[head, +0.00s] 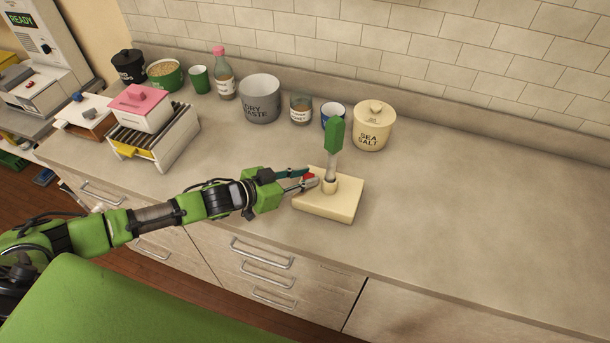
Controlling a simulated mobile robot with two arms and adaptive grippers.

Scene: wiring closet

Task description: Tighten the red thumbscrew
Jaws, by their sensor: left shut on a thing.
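The red thumbscrew (310,179) sits at the left side of a cream collar (330,184) on a cream block (328,207). A grey rod (334,164) with a green top (335,135) stands upright in the collar. My left gripper (308,180) reaches in from the left, and its fingers are shut on the red thumbscrew, partly hiding it. My right gripper is not in view.
Behind stand a sea salt jar (371,129), a blue cup (333,116), a grey canister (260,99) and a bottle (223,75). A white rack (155,140) with a pink-lidded box (140,106) stands left. The counter (480,215) is clear on the right.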

